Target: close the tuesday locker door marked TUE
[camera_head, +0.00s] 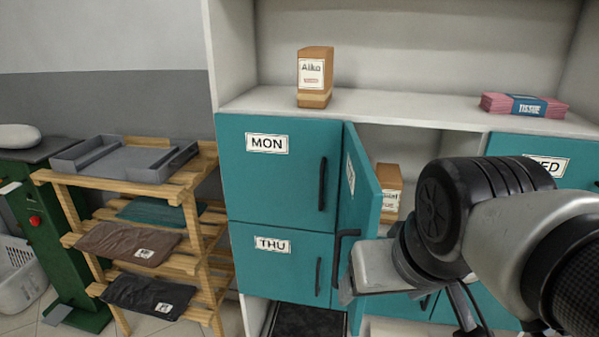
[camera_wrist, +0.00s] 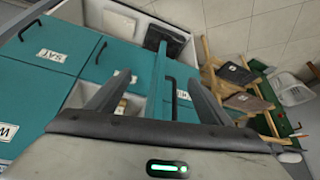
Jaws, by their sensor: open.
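The teal TUE door (camera_head: 362,190) stands swung open, out from the locker front beside the MON door. Its label is seen at a steep slant and is not readable. Its dark handle (camera_head: 346,250) sticks out on the left face. In the wrist view the door (camera_wrist: 157,85) is nearly edge-on, with the handle (camera_wrist: 171,97) beside it. My gripper (camera_head: 346,290) is close to the door's lower part. In the wrist view the open fingers of my gripper (camera_wrist: 155,95) appear on either side of the door; contact cannot be told.
A labelled box (camera_head: 389,190) sits inside the open compartment. The MON (camera_head: 265,180) and THU (camera_head: 275,262) doors are shut. Another box (camera_head: 315,75) and a tissue pack (camera_head: 522,105) stand on top. A wooden rack (camera_head: 190,190) is at left.

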